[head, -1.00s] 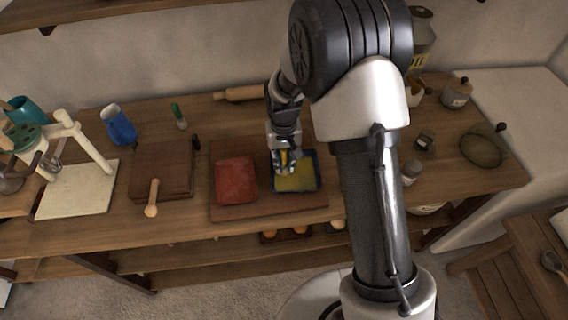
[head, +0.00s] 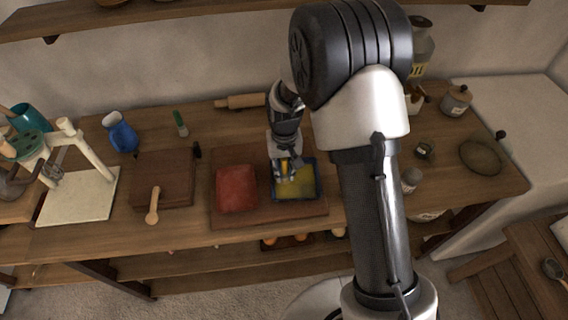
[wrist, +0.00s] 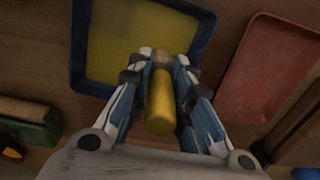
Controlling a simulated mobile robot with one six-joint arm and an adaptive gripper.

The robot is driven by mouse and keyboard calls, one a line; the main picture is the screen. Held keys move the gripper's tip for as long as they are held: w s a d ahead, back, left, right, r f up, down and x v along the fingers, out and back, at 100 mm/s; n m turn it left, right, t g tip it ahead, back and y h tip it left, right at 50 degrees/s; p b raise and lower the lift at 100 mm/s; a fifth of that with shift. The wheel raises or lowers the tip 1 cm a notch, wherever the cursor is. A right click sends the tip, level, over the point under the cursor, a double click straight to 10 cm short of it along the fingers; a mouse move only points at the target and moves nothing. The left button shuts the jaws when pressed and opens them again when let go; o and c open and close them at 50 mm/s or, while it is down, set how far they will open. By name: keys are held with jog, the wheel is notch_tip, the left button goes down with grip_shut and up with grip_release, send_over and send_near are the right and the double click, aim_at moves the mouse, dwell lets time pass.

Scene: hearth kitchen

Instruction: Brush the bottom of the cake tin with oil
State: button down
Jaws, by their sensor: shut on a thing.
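The cake tin (head: 318,181) is a rectangular pan with dark blue walls and a yellow bottom, lying on a brown board. It also shows at the top of the wrist view (wrist: 204,40). My gripper (head: 284,174) is over the tin's left part in the head view. In the wrist view my gripper (wrist: 160,85) is shut on a thick yellow handle (wrist: 160,105), which looks like the brush's. The handle's far end reaches over the tin's near wall; bristles are hidden, so I cannot tell whether they touch the bottom.
A red tray (head: 236,190) lies just left of the tin, also in the wrist view (wrist: 272,65). A green thing (wrist: 35,125) is at the wrist view's left. A rolling pin (head: 240,101) lies behind. An oil container (head: 420,50) stands behind my arm.

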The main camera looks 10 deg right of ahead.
jog(key=shift+s+a, duration=0.2)
jog(key=shift+s, duration=1.65)
notch_tip(320, 180, up, 6)
jog(key=p, duration=0.4)
notch_tip(320, 180, up, 3)
jog(key=p, duration=0.2)
jog(key=shift+p, duration=0.3)
